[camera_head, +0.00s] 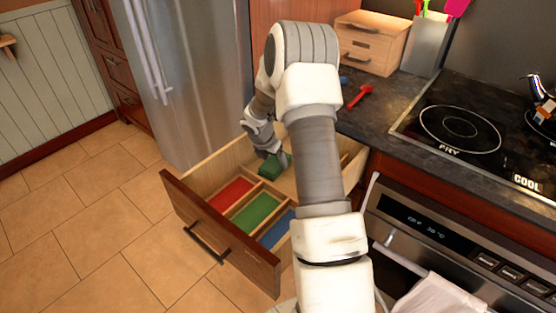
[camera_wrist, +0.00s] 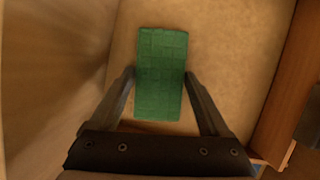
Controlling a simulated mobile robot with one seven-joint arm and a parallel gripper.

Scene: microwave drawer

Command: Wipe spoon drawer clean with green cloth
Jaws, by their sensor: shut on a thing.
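The spoon drawer (camera_head: 205,232) is pulled out, with a wooden front and a dark handle. Its front part has red, green and blue compartments. The green cloth (camera_head: 270,165) is a folded block in the back part of the drawer. In the wrist view the cloth (camera_wrist: 161,60) lies between the two fingers of my gripper (camera_wrist: 160,88), against the pale drawer floor (camera_wrist: 225,50). My gripper in the head view (camera_head: 276,158) is low inside the drawer and shut on the cloth. My arm hides the drawer's right side.
A red spoon (camera_head: 361,95) lies on the dark counter (camera_head: 385,110) above the drawer. A small wooden chest (camera_head: 370,45) and a grey utensil holder (camera_head: 427,45) stand behind it. The stove (camera_head: 460,130) and oven are at right, the fridge (camera_head: 195,70) at left.

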